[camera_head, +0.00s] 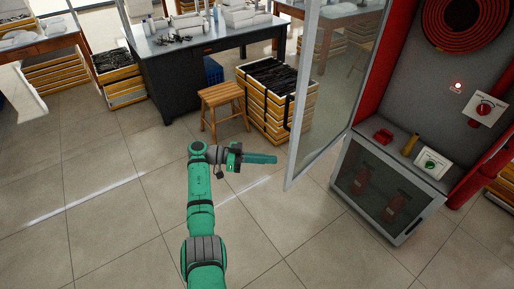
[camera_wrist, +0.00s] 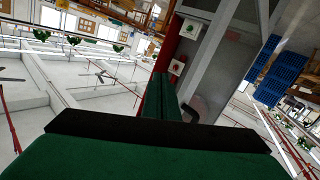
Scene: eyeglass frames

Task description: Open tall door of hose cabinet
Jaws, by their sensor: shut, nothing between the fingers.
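The hose cabinet (camera_head: 380,105) stands at the right, red-sided with a grey interior and a coiled red hose (camera_head: 465,22) at its top. Its tall glass door (camera_head: 330,95) stands swung out from the cabinet, leaving the interior exposed. My gripper (camera_head: 276,159) is shut and empty, just left of the door's lower free edge; I cannot tell whether it touches the door. In the wrist view the shut green fingers (camera_wrist: 166,95) point towards a grey frame and the red cabinet side.
A lower glass-fronted compartment (camera_head: 385,190) holds red extinguishers. A wooden stool (camera_head: 224,108) and stacked crates (camera_head: 277,98) stand behind my gripper. A dark workbench (camera_head: 165,80) is farther back. The tiled floor left of my arm is clear.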

